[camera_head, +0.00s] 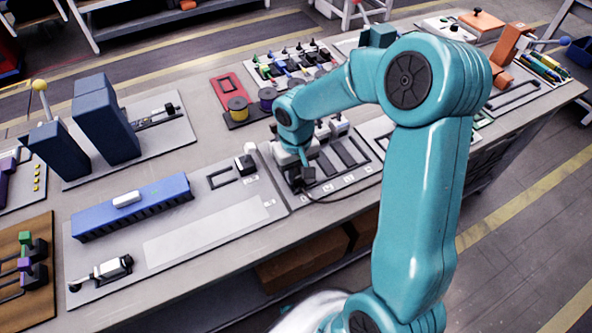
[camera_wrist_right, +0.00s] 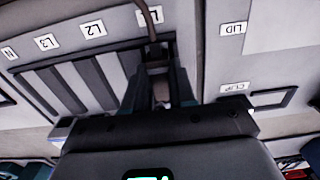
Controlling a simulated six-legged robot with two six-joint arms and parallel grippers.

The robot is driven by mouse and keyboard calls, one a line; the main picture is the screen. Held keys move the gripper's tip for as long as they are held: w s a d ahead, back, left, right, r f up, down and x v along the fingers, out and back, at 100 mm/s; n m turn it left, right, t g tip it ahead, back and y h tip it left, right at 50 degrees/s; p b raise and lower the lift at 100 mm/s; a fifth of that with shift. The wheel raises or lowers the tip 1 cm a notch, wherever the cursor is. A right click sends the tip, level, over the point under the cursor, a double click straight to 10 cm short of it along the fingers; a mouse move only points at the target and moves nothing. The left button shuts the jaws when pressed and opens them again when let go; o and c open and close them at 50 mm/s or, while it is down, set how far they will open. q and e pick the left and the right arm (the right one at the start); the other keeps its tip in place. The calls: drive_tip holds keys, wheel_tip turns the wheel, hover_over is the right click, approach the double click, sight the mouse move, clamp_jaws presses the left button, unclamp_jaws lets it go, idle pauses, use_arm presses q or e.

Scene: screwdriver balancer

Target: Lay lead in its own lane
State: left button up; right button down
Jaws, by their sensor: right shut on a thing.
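A lane board (camera_head: 357,180) with dark parallel slots lies on the bench in the head view. In the wrist view its labels read N, L3 and L2 (camera_wrist_right: 93,30); a further label (camera_wrist_right: 146,16) is partly covered by the lead. My right gripper (camera_head: 303,182) is low over the board's left end. In the wrist view my right gripper (camera_wrist_right: 160,92) is shut on a brown lead (camera_wrist_right: 152,24), over the slot beside the partly covered label. Whether the lead touches the slot floor is hidden. My left gripper is not in view.
To the left is a grey mat with LID and CLIP (camera_wrist_right: 235,87) labels and a blue strip (camera_head: 130,207). Dark blue blocks (camera_head: 105,120) stand farther left. Wire spools (camera_head: 238,108) and a connector rack (camera_head: 290,62) sit behind the board. My right arm hides part of the bench.

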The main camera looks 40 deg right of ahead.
drive_tip(key=c, duration=0.9)
unclamp_jaws()
drive_tip(key=shift+o, duration=0.2)
wheel_tip(320, 180, up, 16)
drive_tip(key=p, duration=0.1)
drive_tip(key=shift+r, duration=0.2)
